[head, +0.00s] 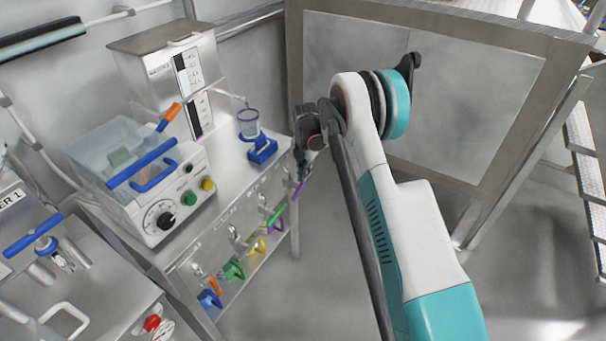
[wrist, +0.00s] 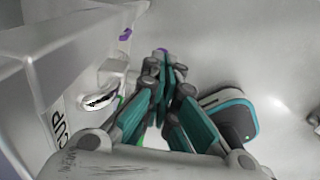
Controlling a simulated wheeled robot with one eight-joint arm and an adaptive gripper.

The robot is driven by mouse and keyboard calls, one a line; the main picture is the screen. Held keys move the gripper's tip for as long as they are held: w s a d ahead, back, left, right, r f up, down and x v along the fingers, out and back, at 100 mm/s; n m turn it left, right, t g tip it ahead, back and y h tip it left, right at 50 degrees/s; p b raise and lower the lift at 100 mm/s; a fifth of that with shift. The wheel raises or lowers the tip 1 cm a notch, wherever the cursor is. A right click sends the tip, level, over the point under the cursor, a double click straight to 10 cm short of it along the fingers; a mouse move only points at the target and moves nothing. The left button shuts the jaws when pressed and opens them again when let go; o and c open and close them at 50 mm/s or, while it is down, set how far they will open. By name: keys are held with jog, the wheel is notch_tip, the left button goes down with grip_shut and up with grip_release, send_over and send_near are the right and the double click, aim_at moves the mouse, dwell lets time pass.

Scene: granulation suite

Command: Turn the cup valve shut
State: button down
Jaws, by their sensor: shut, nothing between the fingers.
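The bench front carries a row of valves with coloured handles. A purple handle (head: 299,189) sticks out at its right end, close below my gripper (head: 303,172). In the wrist view a "CUP" label (wrist: 60,122) is on the bench front, with a silver fitting (wrist: 101,98) beside it. My teal fingers (wrist: 164,72) are shut and empty, pointing along the bench front. A purple tip (wrist: 162,50) shows just beyond the fingertips; I cannot tell whether they touch. The valve body is mostly hidden by the gripper and arm.
Several coloured pieces hang lower down, including a green one (head: 234,270).

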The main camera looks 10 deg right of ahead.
jog(key=shift+w+d+f, duration=0.25)
jog(key=shift+w, duration=0.05)
jog(key=shift+d, duration=0.1)
dwell(0.4)
dwell(1.2)
